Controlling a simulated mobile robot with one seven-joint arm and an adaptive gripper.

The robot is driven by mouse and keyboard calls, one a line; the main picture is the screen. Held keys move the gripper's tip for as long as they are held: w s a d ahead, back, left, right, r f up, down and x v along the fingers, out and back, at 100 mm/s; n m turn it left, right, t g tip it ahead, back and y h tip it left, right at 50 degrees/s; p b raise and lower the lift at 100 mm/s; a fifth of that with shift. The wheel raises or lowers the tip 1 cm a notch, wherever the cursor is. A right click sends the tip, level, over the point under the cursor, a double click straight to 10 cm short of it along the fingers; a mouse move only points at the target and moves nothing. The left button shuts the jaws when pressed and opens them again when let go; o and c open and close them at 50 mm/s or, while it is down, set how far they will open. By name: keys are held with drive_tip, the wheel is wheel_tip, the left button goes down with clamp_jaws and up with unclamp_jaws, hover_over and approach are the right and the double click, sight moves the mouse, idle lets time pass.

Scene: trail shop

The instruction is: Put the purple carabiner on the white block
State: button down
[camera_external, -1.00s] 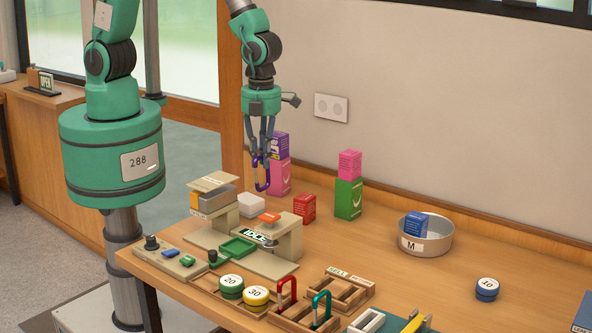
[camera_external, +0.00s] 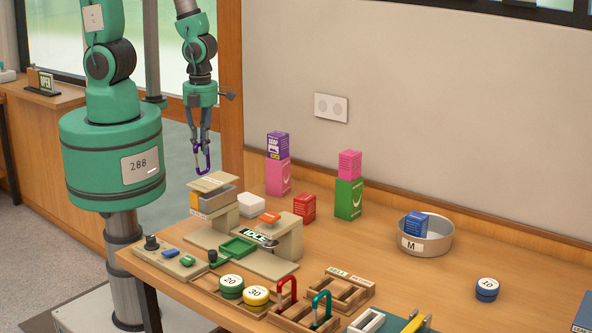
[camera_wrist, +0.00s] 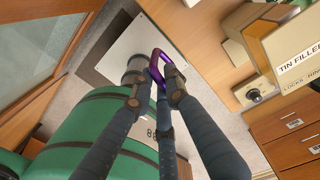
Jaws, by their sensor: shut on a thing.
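The purple carabiner (camera_external: 202,161) hangs upright from my gripper (camera_external: 205,138), whose fingers are shut on its upper part. In the external view they are in the air above and slightly left of the tin filler's top plate. The wrist view shows the carabiner (camera_wrist: 158,66) between the fingertips (camera_wrist: 155,88), with the floor and my base below it. The white block (camera_external: 251,204) sits on the table between the tin filler and the scale-like stand, to the right of and below my gripper. Nothing is seen on top of it.
The tin filler (camera_external: 213,198) stands just below my gripper. A stand with an orange top (camera_external: 284,230) is beside the block. A red box (camera_external: 304,208), stacked pink and purple boxes (camera_external: 278,176) and stacked pink and green boxes (camera_external: 348,198) stand behind. The right-hand tabletop is fairly open.

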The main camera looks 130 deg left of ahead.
drive_tip(key=shift+s+d+f, duration=0.15)
drive_tip(key=shift+s, duration=0.75)
drive_tip(key=shift+w, duration=0.15)
drive_tip(key=w+a, duration=0.2)
drive_tip(key=w, duration=0.5)
drive_tip(key=w+a+f, duration=0.1)
drive_tip(key=w+a, duration=0.2)
drive_tip(key=w, duration=0.4)
drive_tip(key=shift+w+a+f+p, duration=0.25)
drive_tip(key=shift+w+p, duration=0.05)
drive_tip(key=shift+w, duration=0.1)
drive_tip(key=shift+f, duration=1.8)
drive_tip(key=shift+f, duration=0.2)
drive_tip(key=c, duration=1.7)
unclamp_jaws()
